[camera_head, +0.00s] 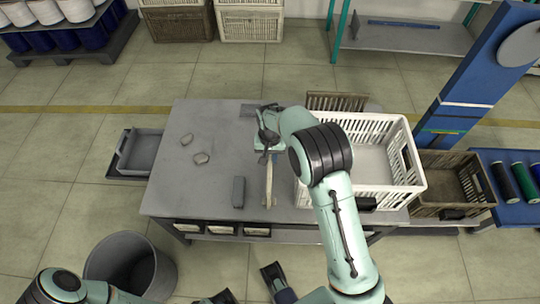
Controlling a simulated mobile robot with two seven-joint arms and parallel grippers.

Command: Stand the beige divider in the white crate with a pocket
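The beige divider (269,188) shows as a thin upright strip, seen nearly edge-on, over the grey table left of the white crate. My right gripper (266,153) is at its far end and appears shut on it. The fingertips are small and partly hidden. The white crate (412,183) is slatted and stands on the right of the table. My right arm covers its left part, so any pocket there is hidden. My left gripper (247,286) is at the bottom edge, partly cut off. Its two dark fingers look apart with nothing between them.
A grey bin (130,262) stands front left. The table's left side is mostly free.

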